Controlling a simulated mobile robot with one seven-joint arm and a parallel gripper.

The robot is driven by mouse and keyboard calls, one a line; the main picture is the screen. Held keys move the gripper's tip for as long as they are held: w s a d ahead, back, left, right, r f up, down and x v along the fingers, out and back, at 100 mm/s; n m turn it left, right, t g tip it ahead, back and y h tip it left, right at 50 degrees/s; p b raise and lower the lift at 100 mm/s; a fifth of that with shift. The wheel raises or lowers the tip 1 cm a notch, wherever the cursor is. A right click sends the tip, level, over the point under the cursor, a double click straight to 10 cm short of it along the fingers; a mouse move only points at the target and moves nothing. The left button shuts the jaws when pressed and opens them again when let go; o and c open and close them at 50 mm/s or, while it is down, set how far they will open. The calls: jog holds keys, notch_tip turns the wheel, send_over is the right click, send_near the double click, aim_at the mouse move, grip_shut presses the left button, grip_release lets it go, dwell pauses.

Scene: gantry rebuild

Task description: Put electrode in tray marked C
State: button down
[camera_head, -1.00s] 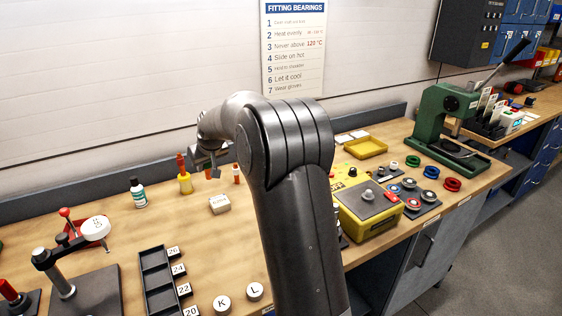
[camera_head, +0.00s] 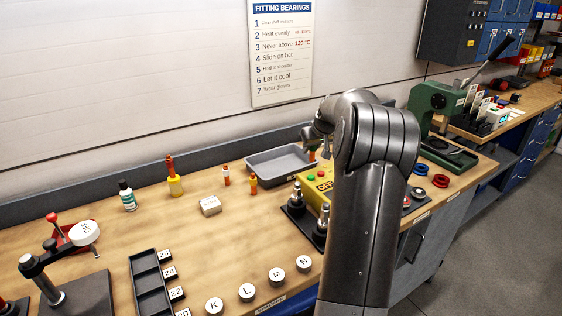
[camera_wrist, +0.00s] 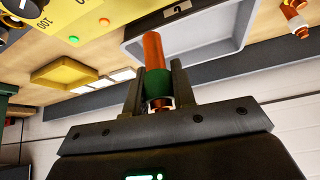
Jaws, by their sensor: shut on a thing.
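My gripper (camera_wrist: 158,80) is shut on an electrode (camera_wrist: 154,50), an orange-copper rod with a dark green band between the fingers. In the wrist view the rod's end overlaps the edge of a grey tray (camera_wrist: 205,32). The tray has a small dark label (camera_wrist: 178,9) whose letter I cannot read. In the head view the grey tray (camera_head: 262,168) stands at the back of the bench, beside the yellow unit. My gripper (camera_head: 323,151) is at the tray's right end, partly hidden by my arm. I cannot tell its height above the tray.
Two small orange-and-white or yellow pieces (camera_head: 252,184) stand left of the tray, near a white block (camera_head: 210,205). A yellow control unit (camera_head: 318,184) and dark fixtures (camera_head: 297,203) stand close on the right. A yellow tray (camera_wrist: 75,70) shows in the wrist view.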

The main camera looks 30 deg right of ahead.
jog(key=w+a+f, duration=0.2)
jog(key=w, duration=0.1)
jog(key=w+a+f, duration=0.2)
jog(key=w, duration=0.1)
jog(key=w+a+f, duration=0.2)
jog(key=w+f, duration=0.1)
jog(key=shift+w, duration=0.2)
jog(key=shift+a+f, duration=0.1)
jog(key=shift+f, duration=1.85)
jog(key=shift+f, duration=0.15)
jog(key=c, duration=1.2)
grip_release()
